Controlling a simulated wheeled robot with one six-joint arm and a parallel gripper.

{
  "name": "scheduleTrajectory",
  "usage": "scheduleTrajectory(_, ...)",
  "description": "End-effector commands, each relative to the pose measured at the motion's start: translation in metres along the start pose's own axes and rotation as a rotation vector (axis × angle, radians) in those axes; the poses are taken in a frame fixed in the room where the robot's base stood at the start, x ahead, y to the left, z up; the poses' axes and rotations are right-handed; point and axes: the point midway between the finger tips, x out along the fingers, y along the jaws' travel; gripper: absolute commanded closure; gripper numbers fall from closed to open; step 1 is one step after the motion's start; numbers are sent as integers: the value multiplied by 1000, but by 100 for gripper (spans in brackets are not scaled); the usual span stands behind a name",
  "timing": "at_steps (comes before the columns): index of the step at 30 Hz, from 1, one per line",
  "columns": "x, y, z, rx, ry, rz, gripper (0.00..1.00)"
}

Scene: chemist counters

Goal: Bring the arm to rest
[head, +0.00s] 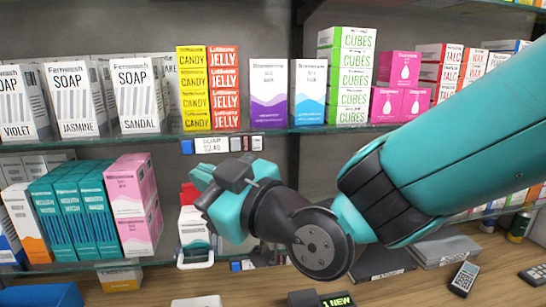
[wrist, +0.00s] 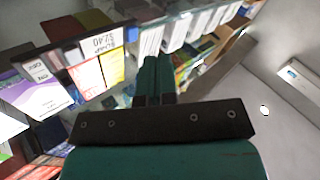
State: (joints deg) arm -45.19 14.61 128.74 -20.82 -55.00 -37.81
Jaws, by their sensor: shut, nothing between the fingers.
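My teal and black arm (head: 440,150) reaches in from the right in the head view and is bent at a dark joint in front of the lower shelf. My gripper (wrist: 157,70) shows in the wrist view with its two teal fingers together and nothing between them. In the head view the hand is at the left end of the arm, raised above the wooden counter (head: 150,298). Its fingertips are hard to make out there, pointing away toward the shelves.
The upper glass shelf (head: 280,131) holds soap, candy, jelly, cubes and talc boxes. Teal boxes (head: 70,212) and pink boxes (head: 132,195) stand on the lower shelf at left. A white container with a red top (head: 193,228) is close by the hand.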

Motion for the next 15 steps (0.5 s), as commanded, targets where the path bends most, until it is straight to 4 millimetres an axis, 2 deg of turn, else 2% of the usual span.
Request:
scheduleTrajectory(3, -36, 15, 33, 130, -230, -69, 100)
scheduleTrajectory(7, -91, 18, 67, 294, -508, -131, 100)
scheduleTrajectory(12, -179, 9, 99, 516, -877, -163, 100)
scheduleTrajectory(15, -229, -1, 109, 629, -1070, -161, 100)
